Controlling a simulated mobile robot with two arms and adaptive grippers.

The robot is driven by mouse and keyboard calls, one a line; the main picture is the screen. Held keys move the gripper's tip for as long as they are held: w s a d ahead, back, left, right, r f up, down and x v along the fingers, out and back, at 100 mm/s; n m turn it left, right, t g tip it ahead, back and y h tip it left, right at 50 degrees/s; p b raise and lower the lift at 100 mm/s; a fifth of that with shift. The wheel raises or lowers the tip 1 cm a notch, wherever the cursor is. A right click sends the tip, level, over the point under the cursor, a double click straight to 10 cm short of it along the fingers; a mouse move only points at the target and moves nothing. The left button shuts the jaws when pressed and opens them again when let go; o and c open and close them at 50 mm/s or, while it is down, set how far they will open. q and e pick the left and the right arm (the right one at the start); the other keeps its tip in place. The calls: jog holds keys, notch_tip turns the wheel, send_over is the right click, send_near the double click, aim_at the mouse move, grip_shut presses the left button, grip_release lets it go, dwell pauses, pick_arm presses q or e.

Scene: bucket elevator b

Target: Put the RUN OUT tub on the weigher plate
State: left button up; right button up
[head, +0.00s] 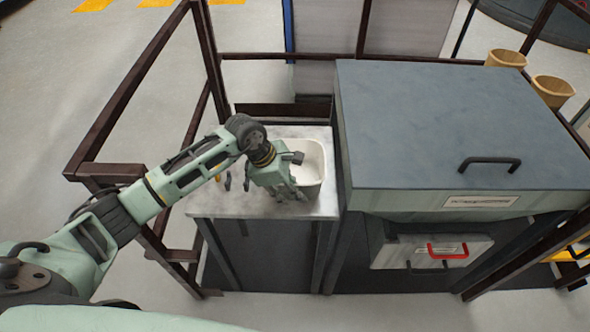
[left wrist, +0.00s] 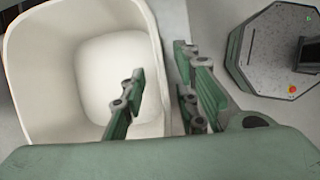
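A white, open tub (head: 313,165) stands upright on a grey table top (head: 229,207) left of a big machine. It looks empty in the left wrist view (left wrist: 55,75). No RUN OUT label shows on the side I see. My left gripper (head: 291,193) is over the tub's near left part. In the left wrist view its fingers (left wrist: 160,75) are spread, one over the tub's inside and one outside its wall; I see no clear grip on the wall. My right gripper is out of view.
The grey-lidded machine (head: 440,120) stands close to the tub's right, with a red handle (head: 447,251) low on its front. Brown rails (head: 130,95) run left and behind. Two tan buckets (head: 552,91) are at the far right. The table's front left is bare.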

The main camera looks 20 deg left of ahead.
pick_arm(q)
jog(key=shift+f, duration=0.25)
grip_shut()
dwell(0.3)
